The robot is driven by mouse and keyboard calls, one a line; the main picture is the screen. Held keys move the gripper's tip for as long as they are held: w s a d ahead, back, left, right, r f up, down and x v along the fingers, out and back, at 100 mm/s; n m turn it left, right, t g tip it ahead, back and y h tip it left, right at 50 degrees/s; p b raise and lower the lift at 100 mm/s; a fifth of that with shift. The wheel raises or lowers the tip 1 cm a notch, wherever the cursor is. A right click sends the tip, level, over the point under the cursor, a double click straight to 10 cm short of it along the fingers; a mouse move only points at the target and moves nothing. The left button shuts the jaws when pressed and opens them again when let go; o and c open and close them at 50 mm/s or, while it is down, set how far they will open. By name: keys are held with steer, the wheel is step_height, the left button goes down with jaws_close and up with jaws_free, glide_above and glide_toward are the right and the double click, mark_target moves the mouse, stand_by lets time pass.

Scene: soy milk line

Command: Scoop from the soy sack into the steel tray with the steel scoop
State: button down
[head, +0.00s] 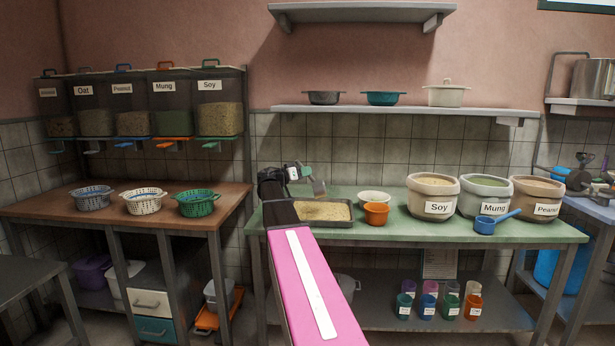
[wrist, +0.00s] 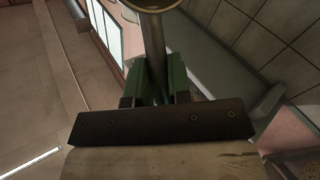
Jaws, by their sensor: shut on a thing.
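My gripper (head: 304,172) is over the left part of the green table and shut on the steel scoop (head: 319,188). In the wrist view, the green fingers of my gripper (wrist: 157,85) clamp the scoop's grey handle (wrist: 153,48), and only an edge of the bowl shows at the top. The scoop hangs above the steel tray (head: 338,223), apart from it as far as I can tell. The tray holds a layer of beige grains. The soy sack (head: 422,202), labelled Soy, stands open to the right with pale beans inside. The scoop's contents cannot be seen.
The Mung sack (head: 470,205), Peanut sack (head: 532,200) and a blue scoop (head: 486,225) are further right. A shelf (head: 400,110) with pots hangs above the table.

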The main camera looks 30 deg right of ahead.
steer(key=d+y, duration=0.1)
steer(key=s+d+m+y, duration=0.1)
steer(key=d, duration=0.1)
steer(key=s+d+r+m+y, duration=0.1)
steer(key=y, duration=0.1)
steer(key=shift+d+r, duration=0.1)
steer(key=shift+d, duration=0.15)
steer(key=s+d+f+m+t+y, duration=0.2)
steer(key=d+f+y, duration=0.1)
steer(key=d+y, duration=0.2)
steer(key=s+d+f+m+t+y, duration=0.2)
steer(key=d+y, duration=0.3)
steer(key=y, duration=0.3)
steer(key=shift+s+d+f+m+y, duration=0.3)
steer(key=shift+s+f+y, duration=0.1)
steer(key=shift+f, duration=0.2)
